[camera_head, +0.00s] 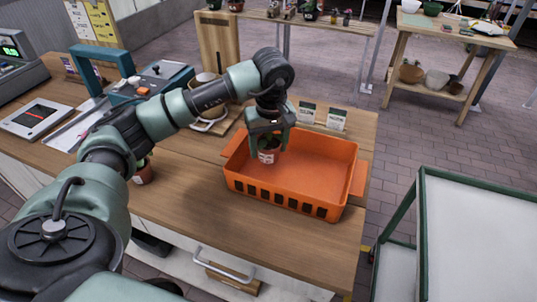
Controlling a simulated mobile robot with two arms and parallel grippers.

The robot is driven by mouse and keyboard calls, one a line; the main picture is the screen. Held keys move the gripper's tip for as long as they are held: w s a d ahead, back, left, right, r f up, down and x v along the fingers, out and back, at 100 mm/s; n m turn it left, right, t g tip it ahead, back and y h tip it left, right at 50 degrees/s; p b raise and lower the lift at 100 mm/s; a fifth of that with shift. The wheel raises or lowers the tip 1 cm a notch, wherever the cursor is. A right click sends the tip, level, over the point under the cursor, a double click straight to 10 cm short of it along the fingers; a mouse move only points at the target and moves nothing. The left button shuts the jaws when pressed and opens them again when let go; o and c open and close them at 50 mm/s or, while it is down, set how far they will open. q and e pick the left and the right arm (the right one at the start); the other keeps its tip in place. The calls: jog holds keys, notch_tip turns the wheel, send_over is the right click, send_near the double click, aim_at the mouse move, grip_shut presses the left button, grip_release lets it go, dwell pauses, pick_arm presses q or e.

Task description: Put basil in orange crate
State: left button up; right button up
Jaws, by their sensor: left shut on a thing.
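The orange crate (328,178) stands on the wooden counter, its open top facing up. My left gripper (268,146) points down over the crate's left part and is shut on a small potted plant, the basil (268,156). The basil's pot is terracotta with a pale label, and its leaves are mostly hidden between the fingers. The pot appears inside the crate's outline; I cannot tell whether it touches the crate floor. My right gripper is not in view.
Another small terracotta pot (143,172) stands on the counter, partly behind my left arm. Small seed cards (337,119) stand behind the crate. A scale (22,68) and a teal-handled device (150,82) are at left. A green-framed cart (480,230) is at right.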

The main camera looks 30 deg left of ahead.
aim_at(268, 156)
pick_arm(q)
notch_tip(268, 156, down, 4)
jog(key=shift+r+p, duration=0.25)
jog(key=shift+p, duration=0.05)
jog(key=shift+f, duration=0.1)
jog(key=shift+f, duration=0.15)
jog(key=o, duration=1.4)
jog(key=shift+c, duration=0.2)
jog(key=shift+o, duration=0.8)
